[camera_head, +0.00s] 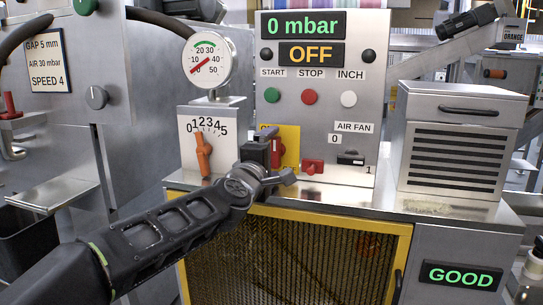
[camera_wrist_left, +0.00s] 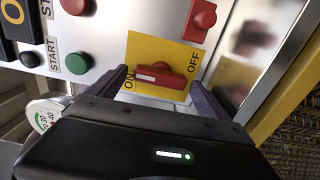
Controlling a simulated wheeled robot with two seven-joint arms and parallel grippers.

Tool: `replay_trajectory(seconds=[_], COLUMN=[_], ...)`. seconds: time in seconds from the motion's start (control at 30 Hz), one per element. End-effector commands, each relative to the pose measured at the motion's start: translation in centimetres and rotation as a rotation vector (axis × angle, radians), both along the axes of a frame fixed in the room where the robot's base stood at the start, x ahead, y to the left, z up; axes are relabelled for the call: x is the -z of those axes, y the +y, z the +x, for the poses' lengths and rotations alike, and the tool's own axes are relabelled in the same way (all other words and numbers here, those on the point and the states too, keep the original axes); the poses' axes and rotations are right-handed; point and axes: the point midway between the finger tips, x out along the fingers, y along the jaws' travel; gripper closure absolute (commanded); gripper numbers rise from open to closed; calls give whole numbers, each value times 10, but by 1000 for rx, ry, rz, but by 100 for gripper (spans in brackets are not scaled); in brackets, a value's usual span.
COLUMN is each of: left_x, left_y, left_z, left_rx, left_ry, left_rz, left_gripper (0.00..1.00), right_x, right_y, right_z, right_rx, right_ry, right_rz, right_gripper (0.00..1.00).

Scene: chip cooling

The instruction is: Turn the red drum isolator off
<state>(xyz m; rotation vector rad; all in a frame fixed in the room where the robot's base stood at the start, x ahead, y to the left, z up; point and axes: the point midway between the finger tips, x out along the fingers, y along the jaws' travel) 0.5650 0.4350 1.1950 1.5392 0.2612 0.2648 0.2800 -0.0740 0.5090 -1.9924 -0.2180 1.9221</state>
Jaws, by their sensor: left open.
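The red drum isolator (camera_wrist_left: 160,74) sits on a yellow plate (camera_wrist_left: 150,50) on the steel control panel. In the left wrist view its handle lies crosswise, with a white mark toward the ON label; OFF is at the plate's other side. My left gripper (camera_wrist_left: 160,85) is open, with one dark finger on each side of the handle; I cannot tell if either touches. In the head view the left gripper (camera_head: 275,160) covers most of the isolator; only part of the red handle and yellow plate (camera_head: 290,140) shows. My right gripper is not in view.
The panel display (camera_head: 303,54) reads OFF under 0 mbar. Green, red and white buttons sit below it. A red knob (camera_head: 313,167) and air fan switch (camera_head: 350,158) are right of the isolator. An orange lever (camera_head: 203,155) is left. A yellow-framed mesh door (camera_head: 350,270) is below.

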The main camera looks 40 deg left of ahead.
Motion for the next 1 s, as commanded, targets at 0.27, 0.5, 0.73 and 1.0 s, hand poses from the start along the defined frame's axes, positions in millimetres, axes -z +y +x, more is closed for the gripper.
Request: replay_trajectory(seconds=[0.27, 0.5, 0.73, 1.0], left_x=[-1, -1, 0, 0], left_y=[-8, -20, -26, -26], left_z=[-25, -61, -74, -73], left_rx=[-1, -1, 0, 0], left_ry=[-2, -2, 1, 0], left_rz=[2, 1, 1, 0], left_gripper=[10, 10, 10, 10], right_x=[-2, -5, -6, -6], right_y=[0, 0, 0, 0], right_z=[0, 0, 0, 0], right_rx=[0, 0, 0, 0], right_ry=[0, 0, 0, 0], right_rz=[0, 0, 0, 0], right_gripper=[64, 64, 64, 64])
